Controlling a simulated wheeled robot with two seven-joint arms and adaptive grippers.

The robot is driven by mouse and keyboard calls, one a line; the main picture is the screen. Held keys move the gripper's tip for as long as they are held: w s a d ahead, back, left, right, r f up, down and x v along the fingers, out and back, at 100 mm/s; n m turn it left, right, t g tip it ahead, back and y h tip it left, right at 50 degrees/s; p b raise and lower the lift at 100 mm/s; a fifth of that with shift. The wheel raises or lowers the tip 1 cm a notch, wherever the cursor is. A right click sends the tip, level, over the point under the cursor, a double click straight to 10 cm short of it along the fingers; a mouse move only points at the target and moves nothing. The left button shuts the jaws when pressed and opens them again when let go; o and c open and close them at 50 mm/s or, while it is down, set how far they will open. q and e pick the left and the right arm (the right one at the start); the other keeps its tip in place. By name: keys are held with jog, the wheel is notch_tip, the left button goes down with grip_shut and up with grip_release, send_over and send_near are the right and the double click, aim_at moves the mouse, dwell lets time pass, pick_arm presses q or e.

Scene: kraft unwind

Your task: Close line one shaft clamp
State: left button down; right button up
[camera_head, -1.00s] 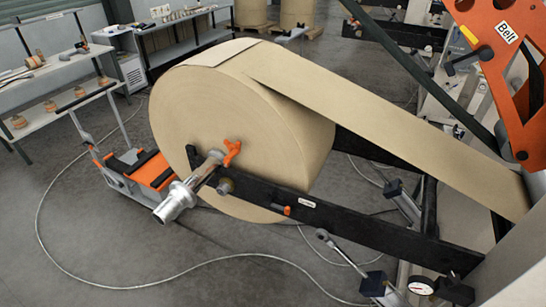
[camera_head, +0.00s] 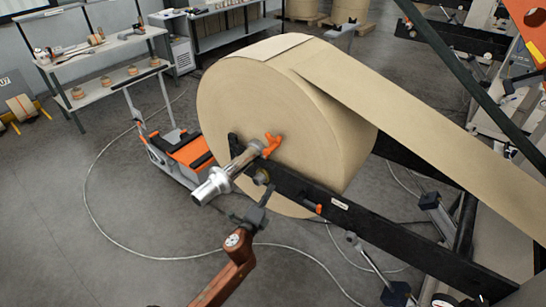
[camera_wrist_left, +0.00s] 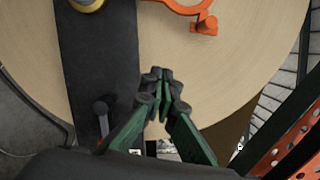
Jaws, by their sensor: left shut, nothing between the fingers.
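The orange shaft clamp (camera_head: 270,146) is at the inner end of the silver shaft (camera_head: 222,180), in front of the kraft roll's face. In the left wrist view the orange clamp (camera_wrist_left: 203,24) shows as a curved band with a stubby lug, cut off by the top edge. I cannot tell how far it is swung. My right gripper is not in view.
The kraft roll (camera_head: 310,110) feeds a paper web to the right. An orange and grey cart (camera_head: 188,152) stands left of the roll. A small orange-tipped lever (camera_head: 312,207) sits on the stand arm. A pale cable loops over the floor, which is open at lower left.

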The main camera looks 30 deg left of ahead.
aim_at(267, 150)
pick_arm(q)
notch_tip(267, 150, up, 5)
jog(key=m+t, duration=0.1)
jog(key=w+a+r+p, duration=0.2)
jog(key=w+a, duration=0.2)
jog(key=w, duration=0.5)
jog(key=shift+w+a+r, duration=0.2)
jog(key=shift+w+a, duration=0.05)
jog(key=shift+w, duration=0.15)
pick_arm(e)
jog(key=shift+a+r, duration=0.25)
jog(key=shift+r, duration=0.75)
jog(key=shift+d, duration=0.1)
pick_arm(q)
jog(key=shift+r, duration=0.1)
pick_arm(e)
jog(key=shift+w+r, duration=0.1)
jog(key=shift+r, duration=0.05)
